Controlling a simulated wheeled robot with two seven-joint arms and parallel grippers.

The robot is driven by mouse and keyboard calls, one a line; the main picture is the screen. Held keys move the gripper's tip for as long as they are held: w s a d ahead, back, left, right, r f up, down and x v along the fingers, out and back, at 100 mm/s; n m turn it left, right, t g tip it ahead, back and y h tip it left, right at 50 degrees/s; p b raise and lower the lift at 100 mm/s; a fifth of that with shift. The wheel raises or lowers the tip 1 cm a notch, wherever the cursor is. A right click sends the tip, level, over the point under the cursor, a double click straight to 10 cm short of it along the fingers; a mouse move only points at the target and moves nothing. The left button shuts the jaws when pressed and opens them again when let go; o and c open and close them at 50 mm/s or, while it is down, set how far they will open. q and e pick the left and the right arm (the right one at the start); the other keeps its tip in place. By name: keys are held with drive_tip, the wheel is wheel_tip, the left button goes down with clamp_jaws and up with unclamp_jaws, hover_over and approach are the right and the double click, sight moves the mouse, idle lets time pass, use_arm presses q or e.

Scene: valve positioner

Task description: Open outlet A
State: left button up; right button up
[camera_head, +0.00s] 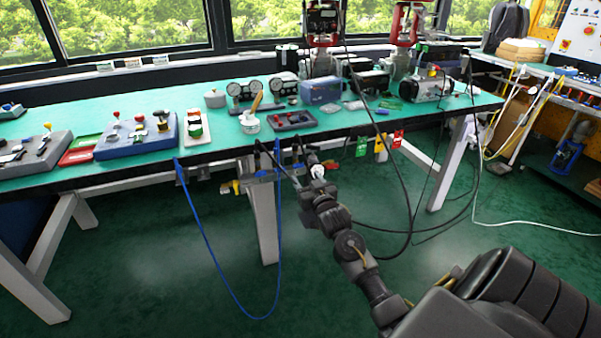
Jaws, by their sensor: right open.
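My right gripper (280,149) is at the front edge of the green-topped bench, its arm coming up from the lower right. Its dark fingers are spread apart, with nothing visible between them. A yellow valve part (231,187) shows further left under the same edge. No outlet lettering is readable, so I cannot tell which fitting is outlet A. The gripper and wrist partly cover this area. My left gripper is not in view.
A blue hose (279,293) hangs in a loop below the bench edge (120,177). Black cables (408,215) hang to the right of my arm. Gauges (245,89), a blue box (321,91) and a dark tray (292,120) stand on the bench. Coloured tags (381,150) hang at the edge.

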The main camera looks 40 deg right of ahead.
sight(299, 167)
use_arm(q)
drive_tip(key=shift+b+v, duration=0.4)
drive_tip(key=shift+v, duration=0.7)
use_arm(e)
drive_tip(key=x, duration=0.6)
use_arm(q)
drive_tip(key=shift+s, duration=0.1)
use_arm(e)
drive_tip(key=c, duration=1)
